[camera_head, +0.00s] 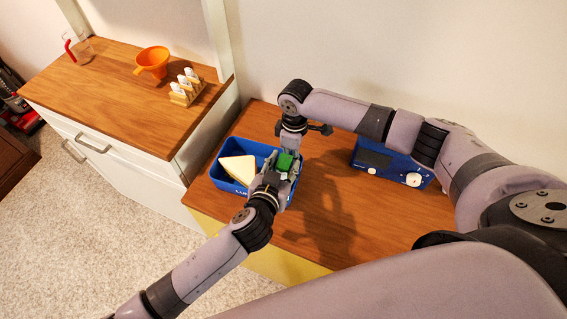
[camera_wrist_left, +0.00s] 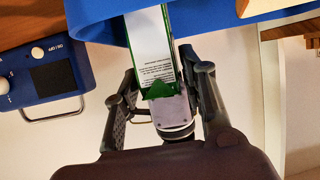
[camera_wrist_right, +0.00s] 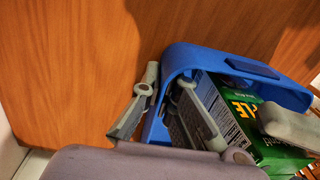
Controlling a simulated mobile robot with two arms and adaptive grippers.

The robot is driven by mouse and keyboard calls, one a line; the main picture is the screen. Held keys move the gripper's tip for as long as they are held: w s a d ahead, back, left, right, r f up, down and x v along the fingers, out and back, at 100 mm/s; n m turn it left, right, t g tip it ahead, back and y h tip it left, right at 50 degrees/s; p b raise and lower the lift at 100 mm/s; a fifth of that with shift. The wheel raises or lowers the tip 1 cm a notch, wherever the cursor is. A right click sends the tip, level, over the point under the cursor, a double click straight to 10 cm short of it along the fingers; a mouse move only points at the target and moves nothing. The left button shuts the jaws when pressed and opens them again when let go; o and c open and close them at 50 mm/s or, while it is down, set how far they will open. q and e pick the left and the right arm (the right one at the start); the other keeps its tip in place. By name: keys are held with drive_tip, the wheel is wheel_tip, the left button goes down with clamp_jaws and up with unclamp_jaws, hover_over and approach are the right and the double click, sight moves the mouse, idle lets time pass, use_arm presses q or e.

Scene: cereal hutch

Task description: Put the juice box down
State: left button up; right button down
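The green and white juice box (camera_head: 285,161) is inside the right part of the blue lunch box (camera_head: 234,192), beside a sandwich (camera_head: 238,169). Its printed white side shows in the left wrist view (camera_wrist_left: 150,50), and its green face in the right wrist view (camera_wrist_right: 252,112). My left gripper (camera_head: 279,172) is at the juice box; its fingers stand apart on either side of it, with gaps visible. My right gripper (camera_wrist_right: 168,82) is open at the lunch box's wall, one finger outside and one inside. Whether the juice box rests on the bottom is hidden.
A blue radio (camera_head: 391,163) stands to the right on the wooden top (camera_head: 320,225). A white cabinet (camera_head: 120,150) at left carries an orange funnel (camera_head: 152,60), a toast rack (camera_head: 186,88) and a glass jug (camera_head: 80,49). The wooden top in front of the radio is clear.

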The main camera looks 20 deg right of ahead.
use_arm(q)
drive_tip(key=shift+o, duration=1.1)
drive_tip(key=shift+r, duration=0.2)
drive_tip(key=v, duration=1.2)
use_arm(e)
drive_tip(key=c, duration=2.3)
unclamp_jaws()
drive_tip(key=o, duration=0.6)
